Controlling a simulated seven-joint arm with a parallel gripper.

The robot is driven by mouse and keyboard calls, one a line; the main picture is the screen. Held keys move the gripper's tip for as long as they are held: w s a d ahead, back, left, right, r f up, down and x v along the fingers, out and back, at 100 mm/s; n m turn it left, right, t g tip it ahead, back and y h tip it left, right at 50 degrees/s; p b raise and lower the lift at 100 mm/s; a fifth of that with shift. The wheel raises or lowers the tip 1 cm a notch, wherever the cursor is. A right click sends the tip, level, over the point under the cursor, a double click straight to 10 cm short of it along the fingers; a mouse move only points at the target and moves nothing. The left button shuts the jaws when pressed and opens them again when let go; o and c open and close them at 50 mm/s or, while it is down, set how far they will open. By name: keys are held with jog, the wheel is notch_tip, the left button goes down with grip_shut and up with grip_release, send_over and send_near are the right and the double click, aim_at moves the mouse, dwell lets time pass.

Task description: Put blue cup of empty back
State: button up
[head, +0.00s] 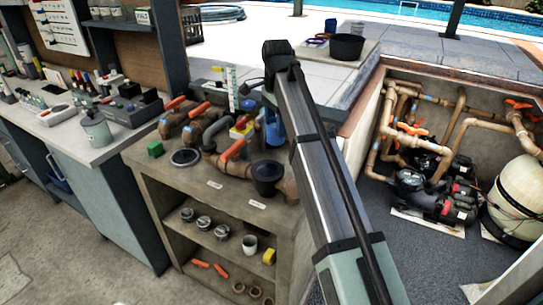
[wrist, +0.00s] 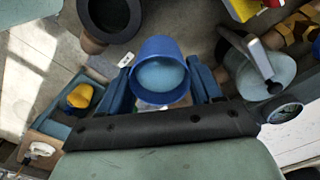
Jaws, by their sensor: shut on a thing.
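My gripper (wrist: 162,82) is shut on the blue cup (wrist: 141,53), with one finger on each side of it in the wrist view. I look into the cup's mouth from above. Its inside shows a paler blue round surface; I cannot tell whether that is liquid or the bottom. In the head view my arm crosses the middle and hides my gripper. A blue shape (head: 275,128) shows beside the arm over the workbench; I cannot tell whether it is the held cup.
A grey pail (head: 96,130) stands on the left counter. The pit with pumps (head: 430,190) lies right. Floor at lower left is clear.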

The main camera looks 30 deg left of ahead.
jog(key=shift+w+a+f+n, duration=0.1)
jog(key=shift+a+f+n, duration=0.5)
jog(key=shift+f, duration=1.5)
jog(key=shift+w+a+f+n, duration=0.15)
jog(key=shift+a+f, duration=0.7)
jog(key=shift+f, duration=1.3)
jog(key=shift+s+a+f+n, duration=0.1)
jog(key=shift+a+f+n, duration=0.5)
jog(key=shift+f, duration=1.5)
jog(key=shift+a+f, duration=0.1)
jog(key=shift+a, duration=0.05)
jog(key=o, duration=0.8)
notch_tip(320, 180, up, 12)
jog(key=shift+r, duration=0.1)
